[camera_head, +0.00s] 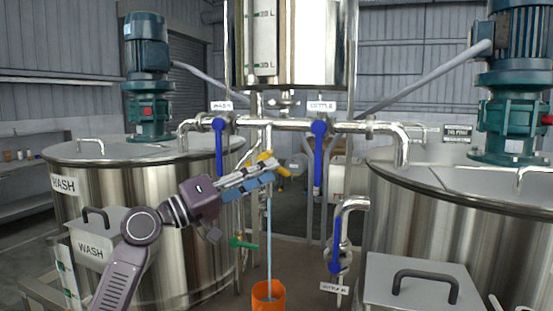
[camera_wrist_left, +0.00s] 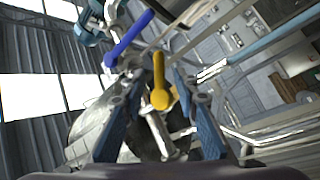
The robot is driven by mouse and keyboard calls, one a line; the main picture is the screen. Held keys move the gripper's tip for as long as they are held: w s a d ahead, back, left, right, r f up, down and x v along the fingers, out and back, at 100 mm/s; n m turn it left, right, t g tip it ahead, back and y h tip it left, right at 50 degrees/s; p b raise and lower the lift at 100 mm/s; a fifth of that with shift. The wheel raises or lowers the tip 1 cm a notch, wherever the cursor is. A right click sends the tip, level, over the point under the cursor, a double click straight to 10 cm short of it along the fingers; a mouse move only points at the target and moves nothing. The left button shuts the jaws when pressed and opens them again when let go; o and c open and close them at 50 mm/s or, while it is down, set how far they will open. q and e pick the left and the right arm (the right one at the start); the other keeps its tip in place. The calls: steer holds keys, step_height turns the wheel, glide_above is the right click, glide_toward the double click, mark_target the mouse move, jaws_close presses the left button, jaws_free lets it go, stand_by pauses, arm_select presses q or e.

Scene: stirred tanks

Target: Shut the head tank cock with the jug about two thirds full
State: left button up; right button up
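The head tank cock's yellow lever (camera_head: 284,171) sits on the pipe below the steel head tank (camera_head: 300,45). A pale blue stream (camera_head: 269,225) runs down from under it into the orange jug (camera_head: 268,298), whose base is cut off by the frame's bottom edge. The level inside the jug cannot be seen. My left gripper (camera_head: 270,169) is at the yellow lever. In the left wrist view, its blue-grey fingers (camera_wrist_left: 155,88) are spread, with the yellow lever (camera_wrist_left: 160,92) between them; contact cannot be made out. My right gripper is not in view.
Blue-handled valves labelled WASH (camera_head: 219,145) and KETTLE (camera_head: 319,150) hang from the cross pipe, close to my left gripper. Another blue valve (camera_head: 337,245) is lower right. A green-handled tap (camera_head: 243,243) is left of the stream. Large steel tanks stand either side.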

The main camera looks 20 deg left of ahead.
arm_select(q)
steer(key=p+x, duration=0.1)
steer(key=x, duration=0.2)
steer(key=shift+w+d+r, duration=0.1)
steer(key=shift+w+d, duration=0.15)
steer(key=shift+d, duration=0.05)
steer(key=shift+a, duration=0.1)
steer(key=shift+c, duration=0.3)
jaws_close()
